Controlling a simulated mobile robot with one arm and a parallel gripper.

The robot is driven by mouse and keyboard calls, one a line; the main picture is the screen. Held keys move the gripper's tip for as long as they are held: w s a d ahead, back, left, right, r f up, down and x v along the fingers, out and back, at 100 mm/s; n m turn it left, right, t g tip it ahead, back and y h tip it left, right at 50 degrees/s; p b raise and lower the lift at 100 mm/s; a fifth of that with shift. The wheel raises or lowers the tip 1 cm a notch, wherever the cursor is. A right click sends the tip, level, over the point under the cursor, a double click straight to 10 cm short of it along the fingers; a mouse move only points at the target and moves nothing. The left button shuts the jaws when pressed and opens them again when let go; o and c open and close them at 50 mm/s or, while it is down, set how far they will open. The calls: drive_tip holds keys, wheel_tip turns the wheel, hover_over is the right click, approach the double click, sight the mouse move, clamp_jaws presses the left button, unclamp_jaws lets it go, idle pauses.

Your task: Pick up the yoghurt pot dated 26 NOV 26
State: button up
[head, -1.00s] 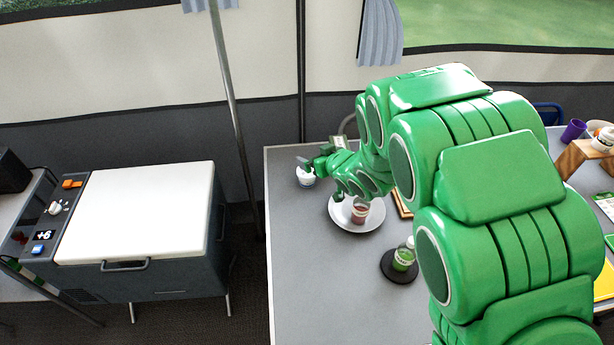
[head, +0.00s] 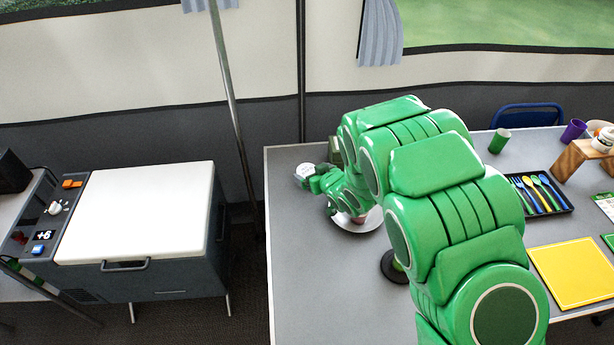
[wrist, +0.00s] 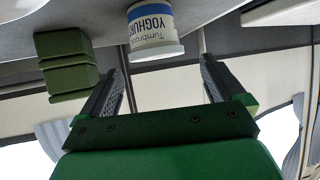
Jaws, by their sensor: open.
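A white yoghurt pot (head: 304,170) stands near the back left of the grey table. In the wrist view the pot (wrist: 153,32) appears upside down, with a blue band and the word YOGHURT; I see no date on it. My gripper (wrist: 163,66) is open, its two fingers spread either side of the line to the pot, which shows beyond the tips. In the head view my gripper (head: 312,181) is close beside the pot.
A green blocky object (wrist: 66,66) stands close to the pot, also visible behind my gripper in the head view (head: 335,150). A cutlery tray (head: 540,208), yellow mat (head: 570,275) and green cup (head: 499,141) lie right. The table's front left is clear.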

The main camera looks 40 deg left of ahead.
sight(308, 172)
drive_tip(key=shift+w+a+f, duration=0.3)
drive_tip(key=shift+a+f, duration=0.2)
drive_tip(key=shift+f, duration=0.05)
drive_tip(key=shift+w+a+f, duration=0.3)
drive_tip(key=shift+a+f, duration=0.2)
drive_tip(key=shift+x, duration=1.05)
drive_tip(key=c, duration=1)
